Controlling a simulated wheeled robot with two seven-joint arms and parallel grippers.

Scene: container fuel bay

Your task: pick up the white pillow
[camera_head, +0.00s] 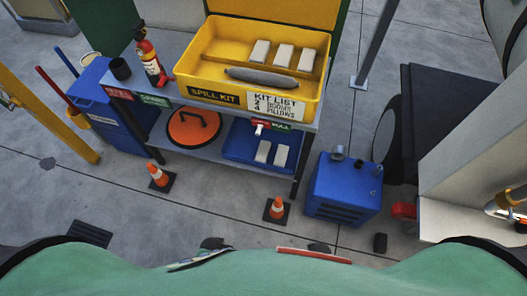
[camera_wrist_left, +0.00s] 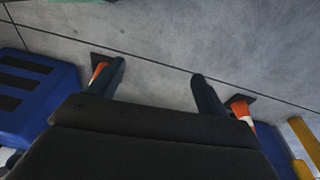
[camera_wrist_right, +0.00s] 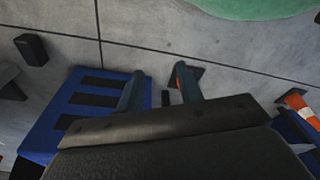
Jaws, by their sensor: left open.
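Three white pillows (camera_head: 283,54) stand in a row in the yellow spill kit bin (camera_head: 213,42) on top of the bench, behind a long grey boom (camera_head: 262,78). Two more white pillows (camera_head: 271,153) lie in a blue tray (camera_head: 236,145) on the lower shelf. My left gripper (camera_wrist_left: 159,68) is open in the left wrist view, with only bare floor between its fingers. My right gripper (camera_wrist_right: 160,70) is open with a narrower gap in the right wrist view and holds nothing. Neither gripper shows in the head view, and no pillow is clearly identifiable in the wrist views.
A fire extinguisher (camera_head: 149,55) and a dark cup (camera_head: 120,69) stand left of the bin. An orange round lid (camera_head: 194,127) lies on the lower shelf.

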